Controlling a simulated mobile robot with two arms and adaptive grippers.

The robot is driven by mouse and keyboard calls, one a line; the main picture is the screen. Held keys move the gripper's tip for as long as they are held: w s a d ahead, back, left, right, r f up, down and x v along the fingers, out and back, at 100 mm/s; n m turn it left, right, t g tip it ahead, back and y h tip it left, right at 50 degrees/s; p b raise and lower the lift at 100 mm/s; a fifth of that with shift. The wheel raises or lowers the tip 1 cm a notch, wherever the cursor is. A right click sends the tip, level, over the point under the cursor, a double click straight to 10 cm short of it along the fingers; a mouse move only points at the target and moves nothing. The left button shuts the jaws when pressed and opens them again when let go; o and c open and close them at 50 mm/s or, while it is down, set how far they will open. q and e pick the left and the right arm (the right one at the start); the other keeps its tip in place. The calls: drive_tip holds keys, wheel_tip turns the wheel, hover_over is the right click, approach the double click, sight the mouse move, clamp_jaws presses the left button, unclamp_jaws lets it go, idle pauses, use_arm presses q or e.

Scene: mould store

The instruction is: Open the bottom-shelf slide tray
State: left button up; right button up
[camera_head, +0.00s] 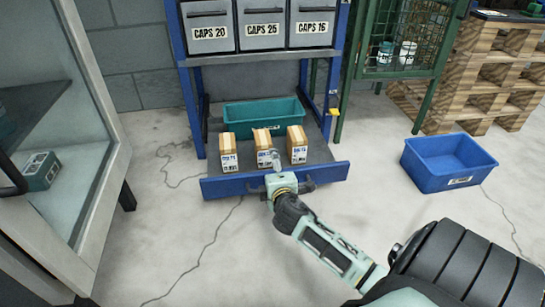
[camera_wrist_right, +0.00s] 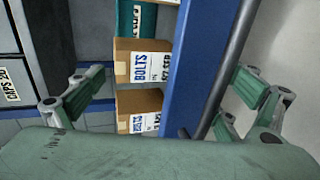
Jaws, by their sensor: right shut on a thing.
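The bottom-shelf slide tray has a blue front panel (camera_head: 225,187) and stands out in front of the blue rack. A dark bar handle (camera_head: 309,184) runs along its front; in the right wrist view the handle (camera_wrist_right: 233,60) slants beside the blue panel (camera_wrist_right: 195,75). My right gripper (camera_head: 274,166) is at the middle of the tray front, shut on the handle; its fingers partly hide the grip. Three cartons stand on the tray: left (camera_head: 228,152), middle (camera_head: 263,147) and right (camera_head: 297,144). A teal bin (camera_head: 262,114) sits behind them. My left gripper is not in view.
Grey drawers (camera_head: 208,26) fill the rack above. A blue crate (camera_head: 447,165) lies on the floor at right, wooden pallets (camera_head: 490,85) behind it. A green mesh cage (camera_head: 408,40) flanks the rack. A glass-fronted cabinet (camera_head: 110,170) stands at left. Floor before the tray is clear.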

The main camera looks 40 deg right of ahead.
wheel_tip(320, 180, up, 2)
drive_tip(key=shift+s+r+p, duration=0.1)
drive_tip(key=shift+r+p, duration=0.15)
drive_tip(key=shift+p, duration=0.05)
drive_tip(key=shift+c, duration=0.7)
drive_tip(key=shift+f+p+v, duration=0.1)
drive_tip(key=shift+p+v, duration=0.4)
drive_tip(key=shift+v, duration=0.5)
drive_tip(key=shift+f+p+v, duration=0.15)
drive_tip(key=shift+p+v, duration=0.3)
drive_tip(key=shift+v, duration=0.6)
drive_tip(key=shift+c, duration=0.8)
drive_tip(key=shift+s+a+r, duration=0.15)
drive_tip(key=shift+s+r, duration=0.2)
drive_tip(key=shift+s, duration=0.05)
drive_tip(key=shift+c, duration=1.3)
drive_tip(key=shift+s+a, duration=0.25)
drive_tip(key=shift+s, duration=0.05)
drive_tip(key=c, duration=0.8)
drive_tip(key=shift+s+a+f+p, duration=0.2)
drive_tip(key=shift+s+p, duration=0.1)
drive_tip(key=shift+s+a, duration=0.55)
drive_tip(key=shift+s, duration=0.3)
drive_tip(key=shift+p, duration=0.45)
